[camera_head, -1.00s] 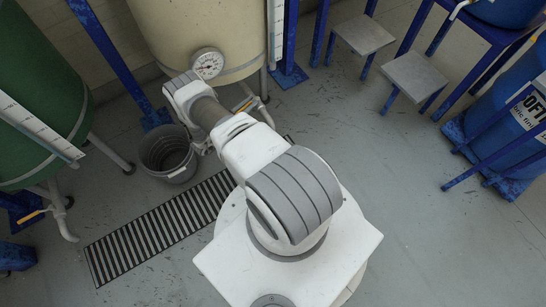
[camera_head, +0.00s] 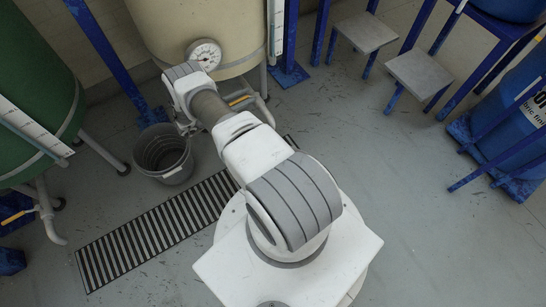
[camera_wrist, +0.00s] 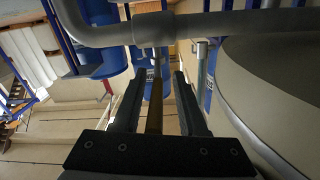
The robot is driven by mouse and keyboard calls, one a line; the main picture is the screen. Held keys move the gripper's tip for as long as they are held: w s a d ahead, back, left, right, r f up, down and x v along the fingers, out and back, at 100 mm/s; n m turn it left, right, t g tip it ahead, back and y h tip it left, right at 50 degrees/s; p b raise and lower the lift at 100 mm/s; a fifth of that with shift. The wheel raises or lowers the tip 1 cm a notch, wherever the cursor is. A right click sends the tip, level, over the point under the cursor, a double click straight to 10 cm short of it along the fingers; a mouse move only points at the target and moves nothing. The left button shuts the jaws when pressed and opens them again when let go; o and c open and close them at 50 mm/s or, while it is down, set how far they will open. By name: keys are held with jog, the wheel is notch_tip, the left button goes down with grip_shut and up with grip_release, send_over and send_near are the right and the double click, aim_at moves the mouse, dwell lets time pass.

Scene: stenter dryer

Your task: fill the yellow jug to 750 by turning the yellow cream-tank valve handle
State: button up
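The cream tank (camera_head: 235,30) stands at the top centre of the head view, with a round dial on its front. A yellow valve handle (camera_head: 240,99) shows at its outlet pipe, right of my wrist. In the wrist view, a brownish-yellow bar (camera_wrist: 154,105), probably this handle, lies between the dark fingers of my gripper (camera_wrist: 157,78). Gaps show on both sides of it, so the gripper is open around it. I see no yellow jug in either view.
A grey bucket (camera_head: 172,175) stands on the floor below my wrist. A striped drain grate (camera_head: 150,235) runs beside my base. A green tank (camera_head: 35,90) is at left, a blue drum (camera_head: 510,125) at right. Grey steps (camera_head: 420,75) stand upper right.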

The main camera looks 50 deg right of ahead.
jog(key=shift+a, duration=0.15)
jog(key=v, duration=1.7)
jog(key=shift+w+a, duration=0.15)
jog(key=shift+a, duration=0.1)
dwell(0.3)
